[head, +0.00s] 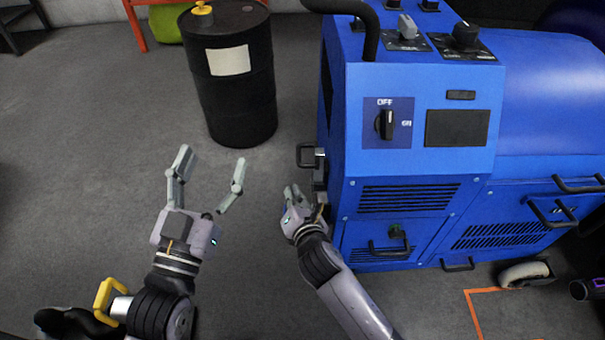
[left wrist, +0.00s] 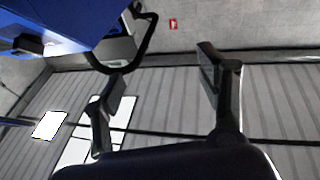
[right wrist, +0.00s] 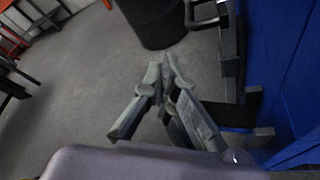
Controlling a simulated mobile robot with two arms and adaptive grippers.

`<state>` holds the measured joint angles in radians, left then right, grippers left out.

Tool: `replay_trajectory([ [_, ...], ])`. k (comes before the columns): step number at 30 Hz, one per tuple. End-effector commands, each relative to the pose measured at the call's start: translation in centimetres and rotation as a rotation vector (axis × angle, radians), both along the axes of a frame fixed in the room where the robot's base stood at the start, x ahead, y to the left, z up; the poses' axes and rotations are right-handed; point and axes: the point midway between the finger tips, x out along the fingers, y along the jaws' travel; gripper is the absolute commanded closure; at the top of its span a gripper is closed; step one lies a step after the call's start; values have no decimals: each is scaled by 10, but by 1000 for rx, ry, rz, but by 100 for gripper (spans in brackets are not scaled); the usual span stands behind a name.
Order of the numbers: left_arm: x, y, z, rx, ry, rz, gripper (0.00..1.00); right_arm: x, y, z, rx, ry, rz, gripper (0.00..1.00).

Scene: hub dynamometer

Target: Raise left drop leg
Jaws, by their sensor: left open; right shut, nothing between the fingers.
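The blue dynamometer machine (head: 400,130) stands at the right of the head view. On its left side is a dark vertical bracket (head: 319,172) with a black handle (head: 306,155), which looks like the left drop leg. In the right wrist view the handle (right wrist: 205,14) and upright (right wrist: 229,50) show along the blue side. My right gripper (head: 292,190) is shut and empty, close beside the bracket in the head view; its fingertips (right wrist: 163,66) are left of the upright, apart from it. My left gripper (head: 211,166) is open and empty over the floor, farther left.
A black drum (head: 232,90) stands behind my grippers. The machine front has drawers with handles (head: 390,250) and a caster (head: 526,273) at the lower right. An orange line (head: 474,312) marks the floor.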

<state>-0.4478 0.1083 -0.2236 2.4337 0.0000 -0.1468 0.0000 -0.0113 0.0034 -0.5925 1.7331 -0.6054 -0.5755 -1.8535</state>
Motion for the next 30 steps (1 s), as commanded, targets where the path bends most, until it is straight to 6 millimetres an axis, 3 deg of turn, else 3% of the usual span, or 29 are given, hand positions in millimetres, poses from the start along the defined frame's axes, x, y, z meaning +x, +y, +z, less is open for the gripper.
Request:
replay_trajectory([
  [3,3,2,-14,28,103,6,33,2,-12,-23,-294,54,4,100],
  [9,4,4,-32,53,200,12,33,0,-27,-43,-571,112,18,100],
  [23,4,5,-35,56,212,13,33,0,-31,-47,-620,123,21,100],
  [30,3,1,-13,22,85,4,33,10,-31,-55,-619,122,20,100],
])
